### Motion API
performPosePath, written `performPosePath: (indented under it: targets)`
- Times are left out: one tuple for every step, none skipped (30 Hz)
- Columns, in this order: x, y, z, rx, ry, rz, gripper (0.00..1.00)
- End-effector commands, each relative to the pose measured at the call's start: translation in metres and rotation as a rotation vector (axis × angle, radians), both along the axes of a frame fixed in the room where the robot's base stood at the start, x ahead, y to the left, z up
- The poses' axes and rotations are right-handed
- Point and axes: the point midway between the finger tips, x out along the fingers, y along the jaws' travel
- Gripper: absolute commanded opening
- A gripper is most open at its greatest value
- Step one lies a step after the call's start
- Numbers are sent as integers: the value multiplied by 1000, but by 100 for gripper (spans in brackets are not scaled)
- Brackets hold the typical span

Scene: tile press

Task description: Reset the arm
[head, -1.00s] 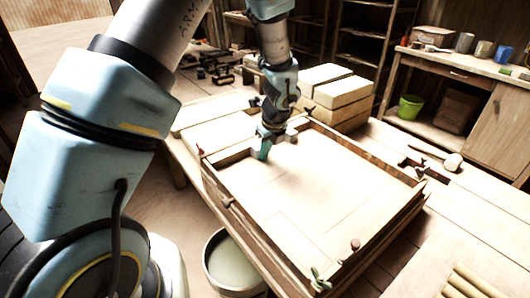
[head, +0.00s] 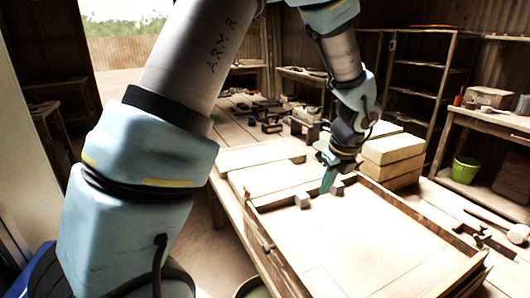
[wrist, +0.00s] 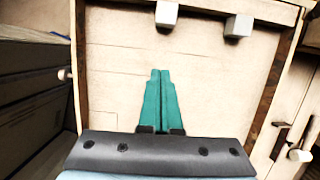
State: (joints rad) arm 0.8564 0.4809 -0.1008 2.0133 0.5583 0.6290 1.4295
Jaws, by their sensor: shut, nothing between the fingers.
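My gripper (head: 328,181) has teal fingers and hangs over the far edge of the wooden tile press frame (head: 272,245) in the head view. In the wrist view the two fingers (wrist: 160,72) lie side by side, shut, with nothing between them. Beyond their tips is the pale, flat bed (wrist: 120,60) of the press. Two small grey blocks, one left (head: 303,200) and one right (head: 337,187), sit near the fingers at the far edge. They also show at the top of the wrist view, left (wrist: 166,15) and right (wrist: 239,26), apart from the fingers.
Stacked pale blocks (head: 394,150) stand just behind the press, to the right of my gripper. Boards (head: 262,155) and small tools (head: 268,110) lie on the bench to the left. A green bucket (head: 466,169) stands on the right shelf.

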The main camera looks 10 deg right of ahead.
Motion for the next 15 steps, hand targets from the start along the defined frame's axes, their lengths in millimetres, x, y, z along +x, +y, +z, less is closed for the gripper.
performPosePath:
  targets:
    - [4, 11, 2, -12, 2, 56, 0]
    - [7, 20, 3, -25, 4, 111, 0]
    - [12, 35, 6, -49, 6, 212, 0]
    - [15, 50, 8, -70, 10, 304, 0]
    - [18, 66, 11, -96, 11, 413, 0]
    - [22, 91, 14, -136, 14, 579, 0]
    - [23, 111, 17, -166, 16, 716, 0]
    - [23, 131, 19, -199, 15, 858, 0]
    - [22, 157, 22, -241, 15, 1053, 0]
    - [20, 176, 24, -274, 13, 1199, 0]
    - [18, 194, 26, -307, 9, 1344, 0]
    - [12, 217, 28, -346, 5, 1534, 0]
    - [8, 233, 30, -377, 0, 1671, 0]
    - [3, 247, 31, -405, -4, 1804, 0]
    - [-3, 264, 32, -439, -11, 1968, 0]
